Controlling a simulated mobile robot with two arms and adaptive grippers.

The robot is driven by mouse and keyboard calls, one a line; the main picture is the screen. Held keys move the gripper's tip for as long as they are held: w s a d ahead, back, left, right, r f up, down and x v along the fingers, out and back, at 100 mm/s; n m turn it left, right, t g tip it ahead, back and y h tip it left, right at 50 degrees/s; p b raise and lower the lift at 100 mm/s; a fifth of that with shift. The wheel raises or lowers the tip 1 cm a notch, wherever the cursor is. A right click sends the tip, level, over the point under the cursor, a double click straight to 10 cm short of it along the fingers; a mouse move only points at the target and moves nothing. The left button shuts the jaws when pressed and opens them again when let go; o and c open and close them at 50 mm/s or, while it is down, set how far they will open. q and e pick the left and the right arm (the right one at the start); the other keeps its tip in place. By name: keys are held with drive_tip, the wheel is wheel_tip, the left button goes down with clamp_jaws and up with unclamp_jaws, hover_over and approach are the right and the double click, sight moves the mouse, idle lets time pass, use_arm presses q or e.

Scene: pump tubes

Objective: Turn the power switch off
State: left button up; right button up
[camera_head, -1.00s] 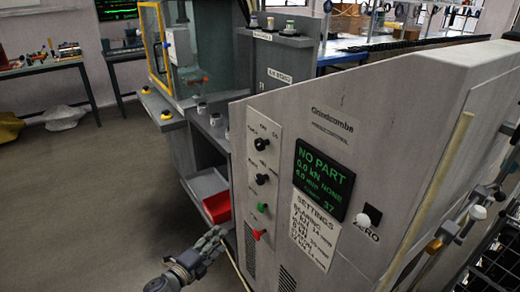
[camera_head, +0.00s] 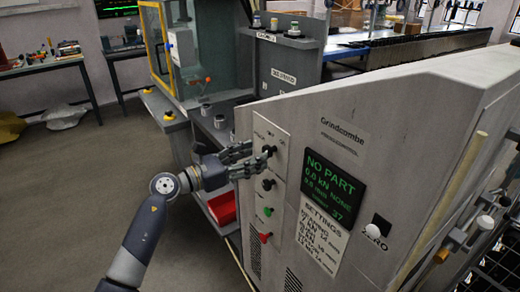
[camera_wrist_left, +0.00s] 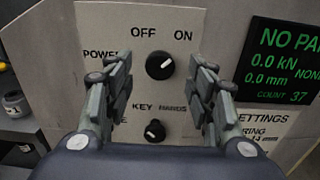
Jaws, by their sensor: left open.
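The power switch is a round black knob (camera_head: 269,151) at the top of the pale control plate on the grey machine. In the left wrist view the knob (camera_wrist_left: 160,65) sits under the words OFF and ON, and its white mark appears to point up and right, towards ON. My left gripper (camera_head: 254,159) is open in front of the plate. Its two fingers stand on either side of the knob in the wrist view, apart from it as far as I can tell. My right gripper is not in view.
Below is a second black knob (camera_head: 268,184), labelled KEY, then a green button (camera_head: 267,212) and a red one (camera_head: 264,237). A dark screen (camera_head: 332,186) reading NO PART is to the right. A red bin (camera_head: 222,208) lies left of the plate.

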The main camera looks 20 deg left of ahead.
sight(265, 151)
use_arm(q)
drive_tip(key=shift+x, duration=1.15)
drive_tip(key=shift+w+d, duration=0.3)
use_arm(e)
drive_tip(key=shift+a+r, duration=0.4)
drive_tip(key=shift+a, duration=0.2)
use_arm(q)
drive_tip(key=shift+c, duration=0.3)
drive_tip(key=c, duration=1)
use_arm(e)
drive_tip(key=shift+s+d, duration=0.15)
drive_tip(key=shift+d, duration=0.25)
use_arm(q)
drive_tip(key=shift+p, duration=0.35)
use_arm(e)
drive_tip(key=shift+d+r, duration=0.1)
